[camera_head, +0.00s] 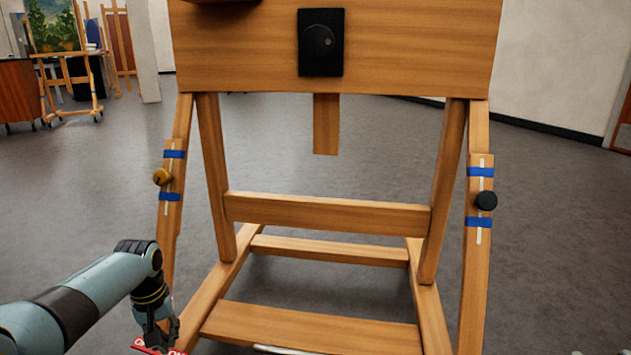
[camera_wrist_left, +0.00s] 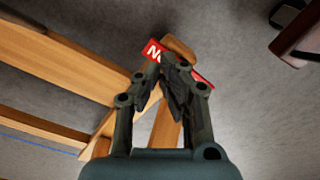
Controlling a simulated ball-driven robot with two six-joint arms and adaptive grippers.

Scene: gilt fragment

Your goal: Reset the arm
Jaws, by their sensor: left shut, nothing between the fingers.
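My left arm comes in from the lower left in the head view. Its left gripper (camera_head: 160,338) points down beside the left front leg of a wooden easel (camera_head: 330,215). In the left wrist view the left gripper (camera_wrist_left: 172,62) has its fingertips together, with nothing between them. A red sign with white letters (camera_wrist_left: 153,50) shows just beyond the fingertips, partly hidden by them. A bit of it also shows at the bottom of the head view (camera_head: 146,348). Whether the fingers touch the sign cannot be told. My right gripper is not in view.
The easel carries a black plate with a round knob (camera_head: 321,42), a yellow knob (camera_head: 162,177) on its left leg and a black knob (camera_head: 486,201) on its right leg. Blue tape bands mark both legs. Another easel with a painting (camera_head: 56,35) stands far left. Grey floor (camera_head: 560,220) lies open at right.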

